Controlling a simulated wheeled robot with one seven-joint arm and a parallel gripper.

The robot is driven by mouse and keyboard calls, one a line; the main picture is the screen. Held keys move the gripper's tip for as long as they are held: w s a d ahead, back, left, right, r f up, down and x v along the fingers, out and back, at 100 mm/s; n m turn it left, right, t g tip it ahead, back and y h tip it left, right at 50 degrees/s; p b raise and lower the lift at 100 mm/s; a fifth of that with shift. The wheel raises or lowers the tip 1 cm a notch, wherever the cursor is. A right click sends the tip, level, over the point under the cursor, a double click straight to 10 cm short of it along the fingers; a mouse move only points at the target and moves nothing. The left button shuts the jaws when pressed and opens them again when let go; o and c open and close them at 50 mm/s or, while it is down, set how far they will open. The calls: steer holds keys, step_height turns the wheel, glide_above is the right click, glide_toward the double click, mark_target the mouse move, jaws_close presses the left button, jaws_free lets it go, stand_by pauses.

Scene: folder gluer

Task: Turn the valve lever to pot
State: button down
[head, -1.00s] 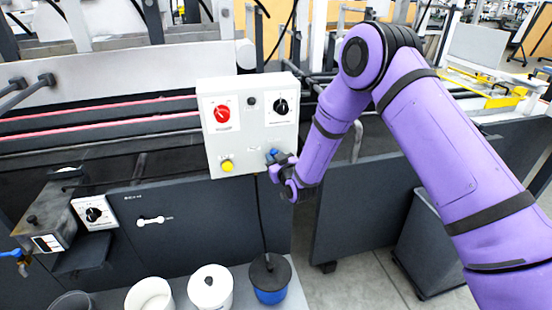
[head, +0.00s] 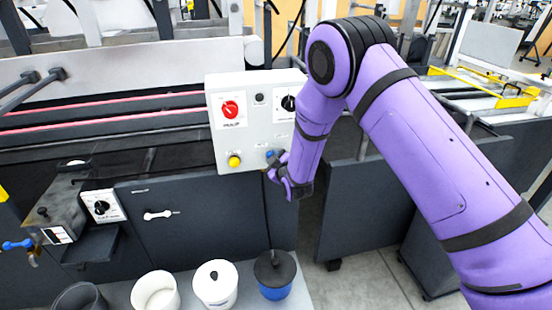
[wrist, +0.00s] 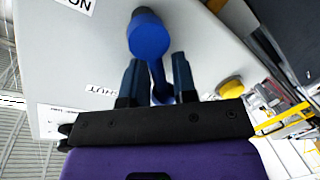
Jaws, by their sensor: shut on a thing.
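A blue lever (wrist: 150,40) with a round end stands on a light grey surface in the wrist view, its stem running down between my fingers. In the head view a small blue part (head: 270,154) shows at the lower right of the grey control box (head: 227,130), beside my gripper. My gripper (head: 278,163) is shut on the blue lever; its dark fingers (wrist: 158,75) stand on either side of the stem. A label reading SHUT (wrist: 101,90) is beside the lever. I cannot make out a pot label.
The box carries a red dial (head: 230,109) and a yellow button (head: 234,161). Another blue handle (head: 18,245) is at far left. White pots (head: 213,287) and a blue pot (head: 275,277) stand below on a shelf. A dark cabinet (head: 370,205) is behind my arm.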

steer(key=shift+a, duration=0.1)
stand_by(0.3)
steer(key=c, duration=1.2)
jaws_free()
steer(key=shift+s, duration=0.15)
steer(key=v, duration=1)
steer(key=shift+s+d, duration=0.2)
steer(key=shift+s, duration=0.05)
steer(key=shift+r, duration=0.1)
